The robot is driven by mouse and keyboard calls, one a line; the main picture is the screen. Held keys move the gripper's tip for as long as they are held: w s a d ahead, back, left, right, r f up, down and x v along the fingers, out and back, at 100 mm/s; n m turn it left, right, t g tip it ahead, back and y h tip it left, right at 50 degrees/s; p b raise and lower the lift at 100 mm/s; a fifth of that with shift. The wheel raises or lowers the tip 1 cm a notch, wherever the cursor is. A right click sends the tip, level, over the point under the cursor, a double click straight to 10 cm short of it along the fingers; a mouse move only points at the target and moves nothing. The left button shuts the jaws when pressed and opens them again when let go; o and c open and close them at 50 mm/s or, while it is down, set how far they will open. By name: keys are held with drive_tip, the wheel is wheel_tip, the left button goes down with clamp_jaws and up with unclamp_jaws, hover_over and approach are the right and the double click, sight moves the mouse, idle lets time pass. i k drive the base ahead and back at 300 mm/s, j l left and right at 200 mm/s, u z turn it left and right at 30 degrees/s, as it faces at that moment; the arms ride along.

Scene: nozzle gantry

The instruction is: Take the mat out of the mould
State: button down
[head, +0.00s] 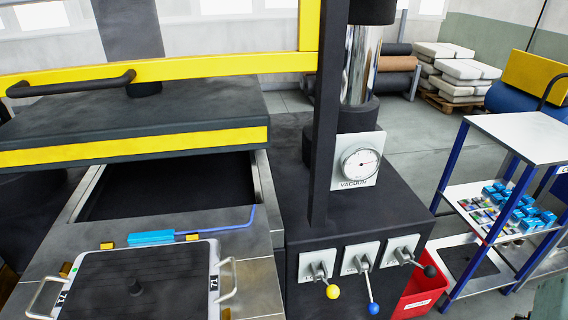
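The mould (213,258) is a shallow light-grey tray with a side handle on each side and number labels on its rim. It sits at the lower left on the metal bed in front of the press, and its near edge is cut off by the frame. The dark mat (175,275) lies flat inside it, with faint lines across it and a small dark knob near the middle. I cannot tell whether the knob belongs to the mat. My gripper is not in view.
The raised press plate (180,110) with a yellow bar hangs behind the mould. A black cabinet (300,235) with a vacuum gauge (360,163) and three levers stands to the right. Beyond are a red bin (420,292) and a blue-legged shelf trolley (525,135) carrying small boxes.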

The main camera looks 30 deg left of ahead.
sight(172, 282)
drive_tip(key=u, duration=2.3)
